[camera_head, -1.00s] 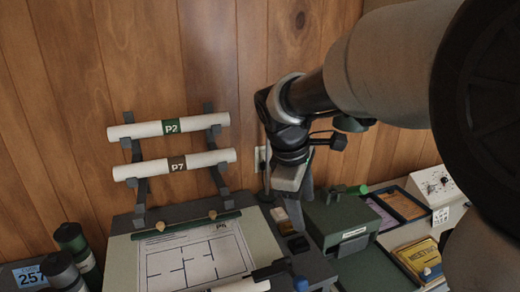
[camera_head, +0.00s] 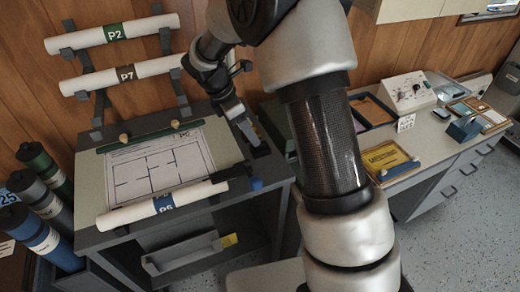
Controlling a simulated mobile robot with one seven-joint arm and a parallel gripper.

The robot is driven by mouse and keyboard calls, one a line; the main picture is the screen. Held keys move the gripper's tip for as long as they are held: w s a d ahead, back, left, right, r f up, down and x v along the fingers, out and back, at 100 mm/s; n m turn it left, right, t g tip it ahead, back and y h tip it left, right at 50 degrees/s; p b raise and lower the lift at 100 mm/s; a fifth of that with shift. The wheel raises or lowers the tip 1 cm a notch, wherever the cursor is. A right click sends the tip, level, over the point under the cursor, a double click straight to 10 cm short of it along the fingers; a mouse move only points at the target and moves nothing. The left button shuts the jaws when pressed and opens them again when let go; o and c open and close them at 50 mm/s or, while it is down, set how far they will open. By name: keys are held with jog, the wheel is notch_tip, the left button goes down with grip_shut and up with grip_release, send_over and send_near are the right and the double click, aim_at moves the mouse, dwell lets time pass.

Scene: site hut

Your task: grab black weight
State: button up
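My gripper (camera_head: 250,138) points down over the right side of the drafting table, to the right of the plan sheet (camera_head: 160,165). A small black block (camera_head: 261,151), which looks like the black weight, sits on the dark table edge strip right at the fingertips. I cannot tell whether the fingers touch it or are around it. The finger gap is too small and too side-on to read. Another dark piece (camera_head: 237,171) lies at the right end of the P6 roll, near a blue knob (camera_head: 257,184).
Rolls P2 (camera_head: 115,33) and P7 (camera_head: 122,75) rest on a wall rack behind the table. Dark tubes (camera_head: 45,235) stand at the left. A counter at the right holds a yellow-fronted tray (camera_head: 388,157) and a white control box (camera_head: 409,92). My arm hides the middle.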

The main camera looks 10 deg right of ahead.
aim_at(253, 151)
jog(key=x, duration=0.3)
jog(key=shift+d+f, duration=0.15)
jog(key=shift+f, duration=0.2)
jog(key=shift+w+x, duration=0.2)
jog(key=shift+x, duration=1.15)
jog(key=shift+w+x, duration=0.15)
jog(key=shift+x, duration=1.2)
jog(key=shift+d+r, duration=0.1)
jog(key=c, duration=1.5)
